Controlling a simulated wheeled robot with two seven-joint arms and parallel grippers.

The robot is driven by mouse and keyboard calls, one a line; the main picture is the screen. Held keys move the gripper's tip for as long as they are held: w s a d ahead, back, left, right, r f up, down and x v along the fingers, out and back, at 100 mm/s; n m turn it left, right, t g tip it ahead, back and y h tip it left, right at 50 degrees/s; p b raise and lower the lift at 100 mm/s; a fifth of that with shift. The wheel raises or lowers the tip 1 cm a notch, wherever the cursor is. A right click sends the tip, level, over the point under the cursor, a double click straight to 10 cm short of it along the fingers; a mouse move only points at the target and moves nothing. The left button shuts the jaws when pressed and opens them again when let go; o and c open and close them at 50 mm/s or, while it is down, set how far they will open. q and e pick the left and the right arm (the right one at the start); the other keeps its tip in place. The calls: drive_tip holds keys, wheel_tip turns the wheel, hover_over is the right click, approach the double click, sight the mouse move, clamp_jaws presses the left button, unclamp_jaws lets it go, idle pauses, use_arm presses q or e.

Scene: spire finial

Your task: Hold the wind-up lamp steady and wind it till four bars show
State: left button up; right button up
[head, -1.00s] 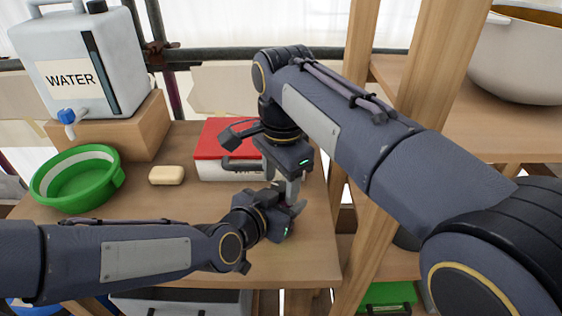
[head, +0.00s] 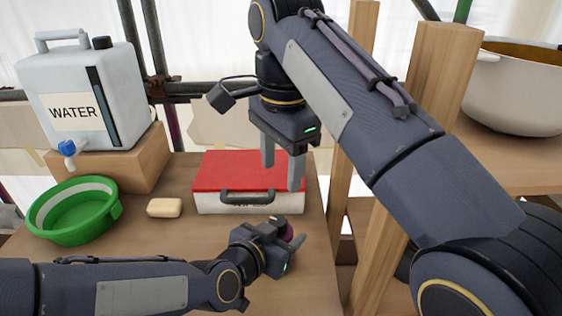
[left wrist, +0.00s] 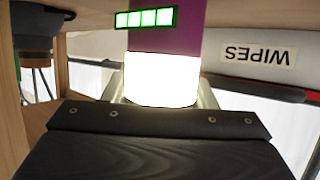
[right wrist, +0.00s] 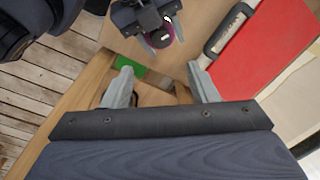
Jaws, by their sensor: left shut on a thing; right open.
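The wind-up lamp (left wrist: 162,80) has a purple body and a glowing white band. In the left wrist view its display (left wrist: 145,18) shows several lit green bars in a row. In the head view only a small dark purple part of the lamp (head: 286,230) shows. My left gripper (head: 290,241) is shut around the lamp at the table's right side. My right gripper (head: 282,174) is open and empty, above and apart from the lamp, in front of the red-lidded box. The right wrist view shows the lamp's round purple top (right wrist: 162,36) beyond my open right fingers (right wrist: 162,82).
The red-lidded wipes box (head: 250,172) stands just behind the lamp. A soap bar (head: 164,207), a green basin (head: 72,212) and a water container (head: 82,100) on a wooden block are to the left. Wooden posts (head: 437,90) and a shelf with a large pot (head: 518,95) are at right.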

sight(278, 220)
drive_tip(key=f+n, duration=0.1)
drive_tip(key=f, duration=0.3)
drive_tip(key=f+n, duration=0.2)
drive_tip(key=f, duration=0.2)
drive_tip(key=f+n, duration=0.2)
drive_tip(key=f, duration=0.2)
drive_tip(key=shift+w+a, duration=0.25)
drive_tip(key=c, duration=1)
drive_tip(key=shift+r+m, duration=0.1)
drive_tip(key=shift+m, duration=2.8)
